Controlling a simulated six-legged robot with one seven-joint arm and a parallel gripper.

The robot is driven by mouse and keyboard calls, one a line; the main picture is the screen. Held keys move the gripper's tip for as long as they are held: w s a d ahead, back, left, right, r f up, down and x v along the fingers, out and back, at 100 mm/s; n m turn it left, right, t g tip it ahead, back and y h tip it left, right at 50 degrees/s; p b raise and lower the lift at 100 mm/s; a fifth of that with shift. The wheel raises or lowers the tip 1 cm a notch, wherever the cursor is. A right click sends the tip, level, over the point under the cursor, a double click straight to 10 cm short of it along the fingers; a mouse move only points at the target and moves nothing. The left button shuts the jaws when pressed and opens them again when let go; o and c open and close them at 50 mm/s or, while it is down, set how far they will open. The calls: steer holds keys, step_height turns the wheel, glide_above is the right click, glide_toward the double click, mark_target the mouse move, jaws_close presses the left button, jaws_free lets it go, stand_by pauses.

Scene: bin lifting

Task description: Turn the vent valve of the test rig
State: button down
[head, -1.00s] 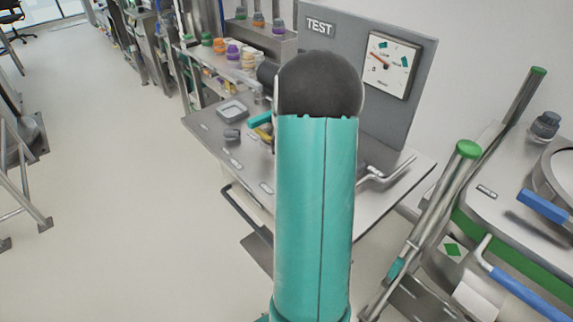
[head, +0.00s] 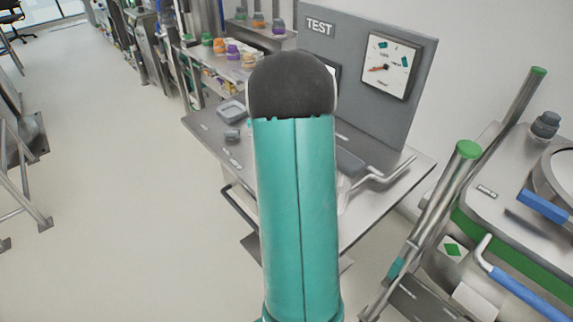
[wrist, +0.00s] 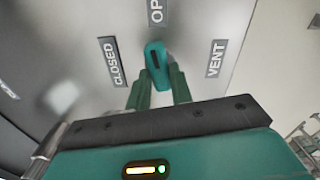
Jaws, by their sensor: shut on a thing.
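The vent valve's teal handle (wrist: 155,62) shows in the wrist view against a grey panel. It points up towards the partly cut-off label that starts "OP" (wrist: 156,10). The "CLOSED" label (wrist: 112,62) is on its left and the "VENT" label (wrist: 216,58) on its right. My gripper (wrist: 160,80) is shut on the handle, one green finger on each side. In the head view my teal arm hides the gripper and the valve. The grey test rig panel (head: 345,65) carries a "TEST" sign and a dial gauge (head: 392,66) with an orange needle pointing left.
The rig's metal bench (head: 385,200) has a bent metal lever (head: 385,175) on its right side and a small grey tray (head: 232,111) on its left. A green-capped post (head: 467,150) and another bench stand at the right. The floor at left is open.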

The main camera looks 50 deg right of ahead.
steer(key=shift+m, duration=1.1)
steer(key=c, duration=1.2)
jaws_free()
steer(key=shift+c, duration=0.2)
steer(key=shift+r, duration=0.1)
step_height(320, 180, up, 14)
